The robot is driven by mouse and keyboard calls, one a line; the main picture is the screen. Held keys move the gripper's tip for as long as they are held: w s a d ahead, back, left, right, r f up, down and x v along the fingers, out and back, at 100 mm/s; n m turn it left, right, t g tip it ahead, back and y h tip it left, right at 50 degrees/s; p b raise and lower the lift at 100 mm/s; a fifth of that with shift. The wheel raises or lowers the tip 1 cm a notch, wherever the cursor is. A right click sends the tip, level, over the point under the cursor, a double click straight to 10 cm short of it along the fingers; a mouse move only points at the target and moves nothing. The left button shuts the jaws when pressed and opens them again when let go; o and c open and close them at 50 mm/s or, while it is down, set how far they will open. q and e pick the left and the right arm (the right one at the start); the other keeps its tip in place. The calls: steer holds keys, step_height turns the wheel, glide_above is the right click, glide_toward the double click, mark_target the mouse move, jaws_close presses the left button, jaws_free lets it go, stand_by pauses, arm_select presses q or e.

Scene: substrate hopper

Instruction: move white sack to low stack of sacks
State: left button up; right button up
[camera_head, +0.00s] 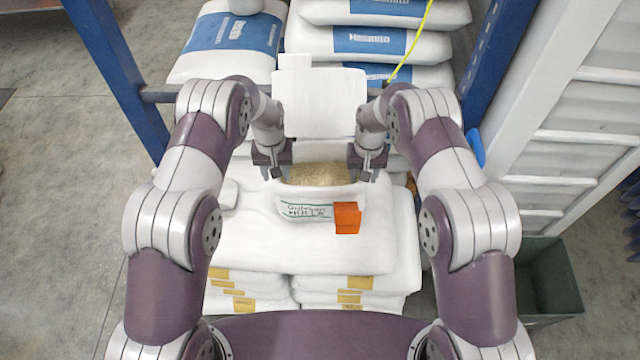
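A white sack (295,203) with green lettering and an orange patch (347,217) is between my two grippers. Its top shows tan, grainy material (315,174). It appears to rest on, or hang just above, a low stack of white sacks (310,245) with yellow-orange labels; I cannot tell if they touch. My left gripper (273,168) is at the sack's upper left corner and my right gripper (367,168) at its upper right corner. Both point down. The fingertips are small and partly merge with the white, so their grip is unclear.
Taller stacks of white sacks with blue labels (365,42) stand behind. A white panel (325,103) rises behind the sack. Blue posts (118,75) flank the stacks, with a white slatted wall (570,130) and dark green bin (548,280) at right. Left floor (60,200) is clear.

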arm_select(q)
jaws_close()
arm_select(e)
jaws_close()
arm_select(q)
steer(key=shift+w+r, duration=0.1)
steer(key=shift+r, duration=0.05)
arm_select(e)
steer(key=shift+w+r, duration=0.1)
stand_by(0.9)
